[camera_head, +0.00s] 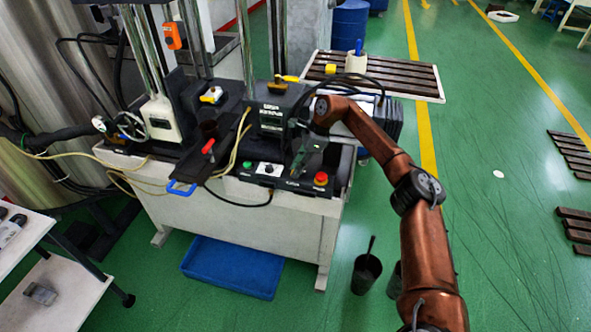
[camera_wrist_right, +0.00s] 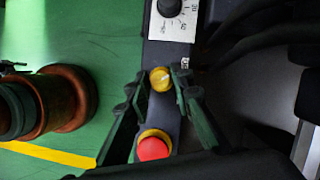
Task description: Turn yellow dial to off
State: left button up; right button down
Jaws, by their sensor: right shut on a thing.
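The yellow dial (camera_wrist_right: 160,79) is a small round knob on the dark control panel in the right wrist view. A pale mark shows on its face. My right gripper (camera_wrist_right: 160,86) has its two dark fingers on either side of the dial and is shut on it. In the head view, my right gripper (camera_head: 298,171) reaches down to the panel (camera_head: 283,183) on the front of the white machine, and it hides the dial there. My left gripper is not in view.
A red button (camera_head: 321,178) with a yellow collar sits close beside the dial; it also shows in the right wrist view (camera_wrist_right: 152,149). A black knob with a scale (camera_wrist_right: 169,7) lies on the other side. A green button (camera_head: 247,164) is at the panel's left. Cables hang nearby.

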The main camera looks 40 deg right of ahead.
jog(key=shift+r+n, duration=0.1)
jog(key=shift+n, duration=0.3)
jog(key=c, duration=1.7)
grip_release()
jog(key=v, duration=1.1)
jog(key=shift+w+d+r, duration=0.1)
jog(key=shift+d+r, duration=0.15)
jog(key=shift+r, duration=0.15)
